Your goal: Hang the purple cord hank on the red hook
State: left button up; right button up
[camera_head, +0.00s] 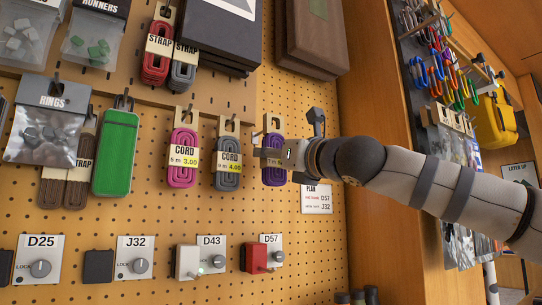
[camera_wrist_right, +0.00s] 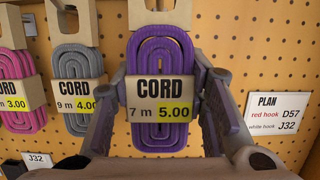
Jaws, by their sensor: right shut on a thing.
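The purple cord hank (camera_head: 274,174) has a card band reading CORD, 7 m, 5.00 and a card hanger at its top. It is upright close in front of the pegboard, right of the grey cord. My right gripper (camera_head: 272,157) is shut on it; in the right wrist view the fingers (camera_wrist_right: 163,105) lie on both sides of the purple cord (camera_wrist_right: 160,60). Whether its hanger is still on a peg is hidden. A red block (camera_head: 256,258) sits low on the board beside the D57 label (camera_head: 271,250). My left gripper is not in view.
A pink cord (camera_head: 182,172) and a grey cord (camera_head: 228,178) hang close to the left. A PLAN card (camera_wrist_right: 277,114) pairs red hook with D57 and white hook with J32. A white block (camera_head: 188,262) sits left of the red one. Bare pegboard lies between cords and labels.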

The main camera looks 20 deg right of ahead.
jog(key=shift+s, duration=0.25)
jog(key=s, duration=0.4)
jog(key=s+d, duration=0.1)
jog(key=s, duration=0.1)
jog(key=shift+s+r, duration=0.2)
jog(key=shift+r, duration=0.05)
jog(key=shift+w, duration=0.1)
dwell(0.9)
